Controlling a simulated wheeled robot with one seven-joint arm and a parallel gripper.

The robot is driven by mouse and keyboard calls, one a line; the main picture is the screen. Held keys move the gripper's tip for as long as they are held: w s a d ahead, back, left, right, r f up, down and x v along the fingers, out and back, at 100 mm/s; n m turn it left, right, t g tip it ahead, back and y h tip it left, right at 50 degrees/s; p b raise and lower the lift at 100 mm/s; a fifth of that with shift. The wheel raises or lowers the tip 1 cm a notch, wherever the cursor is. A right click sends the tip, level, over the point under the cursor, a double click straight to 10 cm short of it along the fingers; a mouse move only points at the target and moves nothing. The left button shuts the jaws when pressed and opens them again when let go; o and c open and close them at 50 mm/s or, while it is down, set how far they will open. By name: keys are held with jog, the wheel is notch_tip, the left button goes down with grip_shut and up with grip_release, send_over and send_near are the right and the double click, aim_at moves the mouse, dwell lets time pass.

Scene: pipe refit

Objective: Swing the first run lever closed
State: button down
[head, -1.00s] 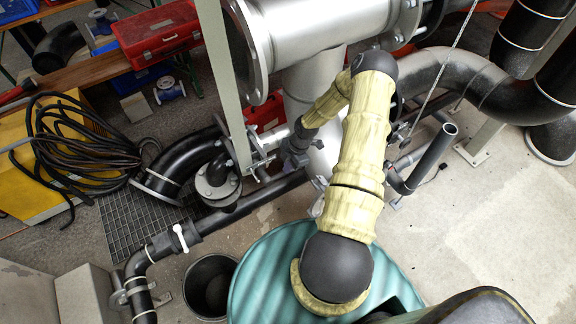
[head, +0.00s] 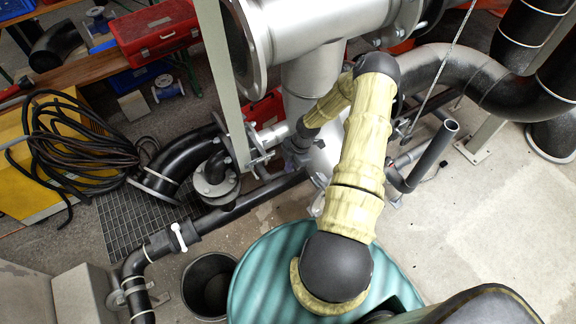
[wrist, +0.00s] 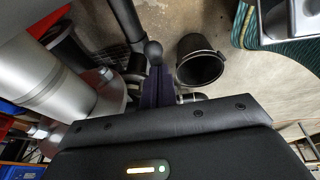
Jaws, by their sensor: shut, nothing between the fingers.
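In the wrist view my gripper (wrist: 157,88) shows as narrow dark purple fingers, shut and empty. A round dark knob (wrist: 153,52) shows right at the fingertips; it looks like a lever end, but I cannot tell whether they touch. In the head view my gripper (head: 298,157) is mostly hidden behind my forearm, beside the upright silver pipe. The rest of that lever cannot be made out there. A white valve handle (head: 179,237) sits on the thin black pipe (head: 245,206), well left of my gripper and apart from it.
A black bucket (head: 208,286) stands on the floor beside the thin pipe and also shows in the wrist view (wrist: 200,62). A teal ribbed drum top (head: 262,265) lies below my arm. Concrete floor at right is open.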

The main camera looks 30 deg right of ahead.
notch_tip(320, 180, down, 3)
jog(key=shift+d+f+b, duration=0.1)
jog(key=shift+f+b, duration=0.1)
jog(key=shift+b, duration=0.95)
jog(key=shift+b+x, duration=0.8)
jog(key=shift+x, duration=0.25)
jog(key=shift+y, duration=0.7)
jog(key=shift+a+b+x, duration=0.2)
jog(key=shift+b+x, duration=0.55)
jog(key=shift+x, duration=0.35)
jog(key=shift+a+b+x, duration=0.2)
jog(key=shift+b+x, duration=0.55)
jog(key=shift+x, duration=0.3)
jog(key=shift+s+r, duration=0.2)
jog(key=v, duration=1.7)
jog(key=shift+p, duration=0.4)
jog(key=shift+d+r, duration=0.1)
